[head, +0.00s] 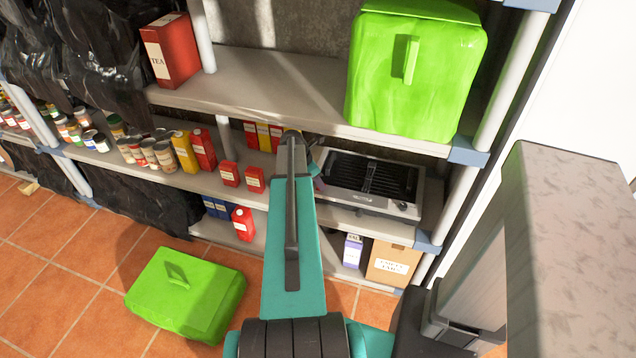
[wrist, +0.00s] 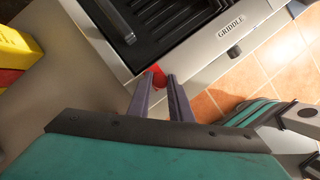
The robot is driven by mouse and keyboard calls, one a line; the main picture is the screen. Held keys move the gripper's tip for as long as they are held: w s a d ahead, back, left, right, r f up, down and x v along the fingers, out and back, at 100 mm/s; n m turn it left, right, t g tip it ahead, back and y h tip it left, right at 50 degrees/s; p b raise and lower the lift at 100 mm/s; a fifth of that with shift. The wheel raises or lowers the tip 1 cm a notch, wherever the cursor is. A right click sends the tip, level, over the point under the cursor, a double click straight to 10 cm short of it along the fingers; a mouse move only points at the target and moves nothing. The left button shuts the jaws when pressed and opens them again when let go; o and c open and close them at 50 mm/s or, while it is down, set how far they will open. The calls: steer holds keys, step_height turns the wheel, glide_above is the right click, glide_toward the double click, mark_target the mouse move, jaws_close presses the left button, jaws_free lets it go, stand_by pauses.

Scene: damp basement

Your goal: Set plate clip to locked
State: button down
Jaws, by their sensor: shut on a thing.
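The griddle (head: 345,203) is a silver box with a dark ribbed plate, standing on the middle shelf; it also shows in the wrist view (wrist: 200,48). A small red piece, apparently the plate clip (wrist: 157,74), sits at the griddle's edge near a corner. My gripper (wrist: 162,82) has its two purple-grey fingertips at this red piece and is shut on it. The fingers cover part of the clip, and whether it is locked cannot be told. In the head view my arm hides most of the gripper and the clip.
Red and yellow cartons (head: 228,173) and several cans stand left of the griddle. A green bin (head: 420,75) sits on the shelf above, and another green box (head: 190,295) lies on the tiled floor. A shelf post (head: 450,205) stands close on the right.

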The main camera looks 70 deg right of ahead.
steer(key=shift+s+d+p, duration=0.15)
steer(key=shift+s+p, duration=0.5)
steer(key=shift+s, duration=2.05)
steer(key=c, duration=1.6)
jaws_free()
steer(key=shift+r, duration=0.15)
steer(key=shift+w+a+r, duration=0.1)
steer(key=shift+a+r, duration=0.1)
steer(key=shift+r, duration=0.2)
steer(key=w+a+b, duration=0.1)
steer(key=w+a, duration=0.7)
steer(key=a, duration=0.1)
steer(key=shift+b, duration=0.35)
steer(key=shift+w, duration=0.2)
